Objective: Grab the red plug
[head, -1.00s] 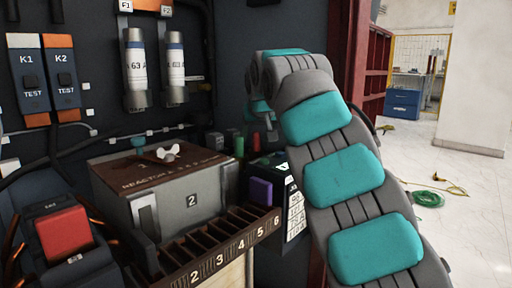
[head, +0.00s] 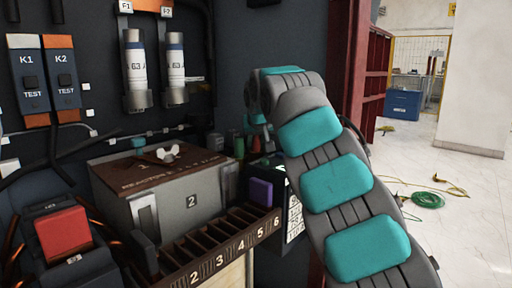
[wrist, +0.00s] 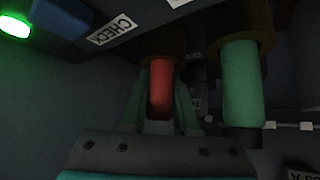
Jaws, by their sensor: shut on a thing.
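The red plug (wrist: 160,88) is upright in the middle of the wrist view, its upper end in a dark round collar. The two teal fingers of my gripper (wrist: 160,108) stand on either side of it, shut on it. A thicker green plug (wrist: 241,85) stands close to its right, apart from the fingers. In the head view my gripper is mostly hidden behind my arm, beside the small coloured plugs near the panel's right end. A green plug (head: 238,147) shows there.
A grey reactor box (head: 165,195) and a numbered slotted rack (head: 225,245) stand left of my arm. In the wrist view, a green light (wrist: 15,25) and a CHECK label (wrist: 110,27) are at upper left.

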